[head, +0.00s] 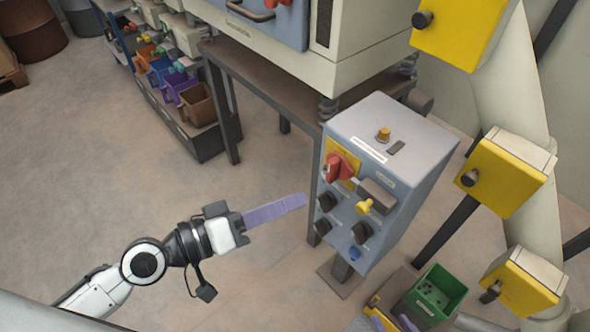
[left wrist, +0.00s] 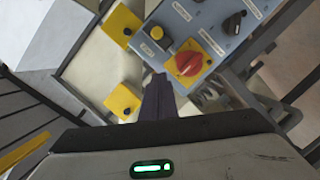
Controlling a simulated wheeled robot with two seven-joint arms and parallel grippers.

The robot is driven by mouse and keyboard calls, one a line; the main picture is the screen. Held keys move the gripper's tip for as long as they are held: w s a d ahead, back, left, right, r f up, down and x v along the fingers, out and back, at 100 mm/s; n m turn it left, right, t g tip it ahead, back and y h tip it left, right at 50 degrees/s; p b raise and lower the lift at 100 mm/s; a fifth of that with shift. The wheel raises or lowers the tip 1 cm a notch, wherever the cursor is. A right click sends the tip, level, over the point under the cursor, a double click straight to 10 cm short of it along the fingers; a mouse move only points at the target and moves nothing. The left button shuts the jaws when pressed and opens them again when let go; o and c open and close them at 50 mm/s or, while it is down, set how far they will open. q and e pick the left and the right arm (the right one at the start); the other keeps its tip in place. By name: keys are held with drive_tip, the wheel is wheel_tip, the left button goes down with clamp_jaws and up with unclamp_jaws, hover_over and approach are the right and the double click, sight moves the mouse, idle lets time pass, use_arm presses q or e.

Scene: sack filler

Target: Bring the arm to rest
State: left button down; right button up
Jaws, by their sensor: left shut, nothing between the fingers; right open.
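My left gripper (head: 301,201) reaches in from the left in the head view, its long purple fingers together and empty. The fingertips lie just left of the grey-blue control box (head: 400,200) in the picture; I cannot tell whether they touch it. In the left wrist view the dark shut fingers (left wrist: 159,78) point up toward the control box (left wrist: 222,22), with a red rotary switch (left wrist: 189,62) close to the tips in the picture.
The box carries a red switch (head: 339,168), a yellow knob (head: 364,207) and black knobs. Yellow boxes (head: 505,172) hang on a pale frame at right. A green bin (head: 436,293) stands below. A metal table and colored bins stand behind.

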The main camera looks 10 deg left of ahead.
use_arm(q)
drive_tip(key=s+a+f+m+y, duration=0.1)
drive_tip(key=s+a+f+y, duration=0.1)
drive_tip(key=f, duration=0.6)
drive_tip(key=s+a+f+m+g+y, duration=0.1)
drive_tip(key=s+a+f+y, duration=0.2)
drive_tip(key=f, duration=0.5)
drive_tip(key=s+a+f+m+g+y, duration=0.1)
drive_tip(key=s+a+f+y, duration=0.2)
drive_tip(key=f, duration=0.6)
drive_tip(key=s+y, duration=0.1)
drive_tip(key=s, duration=0.1)
drive_tip(key=shift+s, duration=0.4)
drive_tip(key=shift+d, duration=0.1)
